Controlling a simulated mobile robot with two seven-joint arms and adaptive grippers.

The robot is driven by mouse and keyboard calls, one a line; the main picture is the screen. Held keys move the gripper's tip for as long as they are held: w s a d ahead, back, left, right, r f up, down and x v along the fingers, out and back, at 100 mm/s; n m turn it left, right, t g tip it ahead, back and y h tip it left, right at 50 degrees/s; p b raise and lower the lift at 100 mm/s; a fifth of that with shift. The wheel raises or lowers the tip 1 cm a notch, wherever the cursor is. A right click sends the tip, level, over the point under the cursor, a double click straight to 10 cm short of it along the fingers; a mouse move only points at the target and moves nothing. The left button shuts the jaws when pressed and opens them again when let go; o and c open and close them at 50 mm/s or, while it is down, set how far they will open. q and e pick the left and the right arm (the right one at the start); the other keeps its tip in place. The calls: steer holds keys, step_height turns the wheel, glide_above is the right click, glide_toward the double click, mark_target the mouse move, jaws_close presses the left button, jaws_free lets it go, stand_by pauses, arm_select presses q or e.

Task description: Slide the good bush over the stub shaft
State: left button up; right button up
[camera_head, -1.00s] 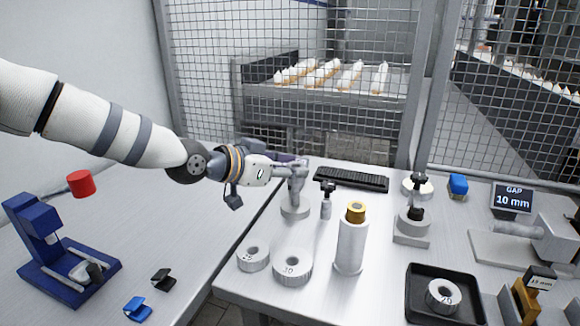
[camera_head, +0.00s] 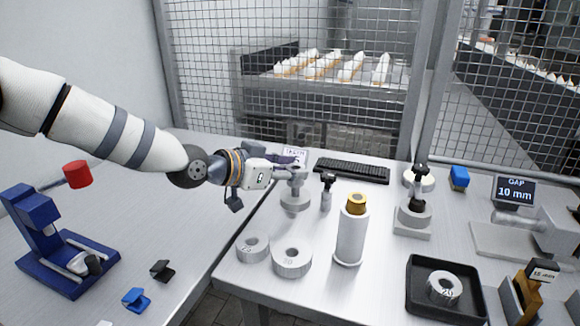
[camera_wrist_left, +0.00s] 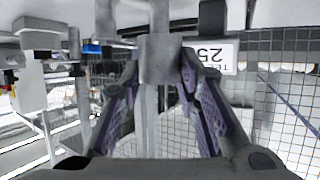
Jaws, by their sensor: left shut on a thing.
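My left gripper (camera_head: 291,171) is shut on a short grey metal cylinder, which I take for the bush. It also shows between the purple-padded fingers in the left wrist view (camera_wrist_left: 160,60). A narrower grey stem (camera_wrist_left: 159,15) lines up with it there. In the head view the gripper is directly above a round grey flanged base (camera_head: 295,202), which seems to carry the stub shaft. The fingers hide most of the joint, so I cannot tell how far the cylinder sits over the shaft. My right gripper is not in view.
Two grey rings (camera_head: 292,262) (camera_head: 252,249) and a white cylinder with a brass top (camera_head: 350,235) stand nearer the front. A small black-topped post (camera_head: 327,192) is close right. A black tray (camera_head: 415,290) holds another ring. A keyboard (camera_head: 352,172) lies behind; mesh fencing backs the bench.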

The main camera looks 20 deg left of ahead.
mark_target(288, 183)
arm_select(q)
steer(key=shift+f+b, duration=0.3)
steer(key=shift+f, duration=1.3)
steer(key=o, duration=1.3)
steer(key=shift+c, duration=0.2)
steer(key=v, duration=1.2)
